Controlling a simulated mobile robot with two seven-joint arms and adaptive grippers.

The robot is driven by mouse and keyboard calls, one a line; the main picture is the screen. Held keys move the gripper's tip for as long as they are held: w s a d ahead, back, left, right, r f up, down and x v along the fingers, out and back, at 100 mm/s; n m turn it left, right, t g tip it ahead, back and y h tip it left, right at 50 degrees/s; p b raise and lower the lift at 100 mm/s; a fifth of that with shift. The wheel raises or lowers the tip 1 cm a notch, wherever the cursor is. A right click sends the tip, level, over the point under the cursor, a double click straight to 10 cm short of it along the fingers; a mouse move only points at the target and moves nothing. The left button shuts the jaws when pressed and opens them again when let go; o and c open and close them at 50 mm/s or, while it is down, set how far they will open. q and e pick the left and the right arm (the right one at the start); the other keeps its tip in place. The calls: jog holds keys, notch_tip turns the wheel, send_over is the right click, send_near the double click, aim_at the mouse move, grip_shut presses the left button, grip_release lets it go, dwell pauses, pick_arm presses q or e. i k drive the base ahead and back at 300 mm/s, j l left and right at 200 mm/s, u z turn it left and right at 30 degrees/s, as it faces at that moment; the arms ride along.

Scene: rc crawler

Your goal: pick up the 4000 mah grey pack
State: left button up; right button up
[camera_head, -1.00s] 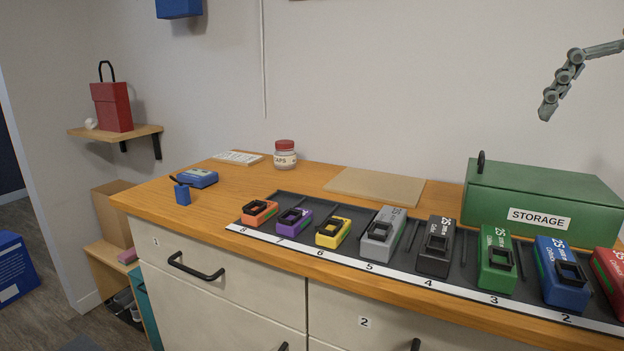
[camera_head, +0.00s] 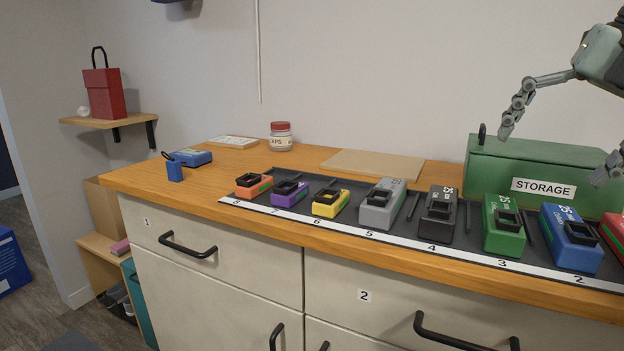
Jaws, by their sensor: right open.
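The grey pack (camera_head: 381,204) lies in the row of packs on the dark tray (camera_head: 411,226), above the label 5. A black-topped pack (camera_head: 438,215) sits to its right and a yellow pack (camera_head: 330,203) to its left. Any capacity print on the grey pack is too small to read. My right gripper (camera_head: 556,148) is open and empty in the air at the upper right, above and in front of the green storage box. It is well apart from the grey pack. My left gripper is not in view.
The green storage box (camera_head: 490,156) stands behind the right part of the row. Green (camera_head: 503,226) and blue (camera_head: 570,238) packs lie right of the black one. A flat board (camera_head: 372,164) lies behind the grey pack. A lidded jar (camera_head: 281,136) stands at the back.

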aim_at(381, 205)
jog(key=k+j, duration=1.2)
jog(key=j, duration=0.1)
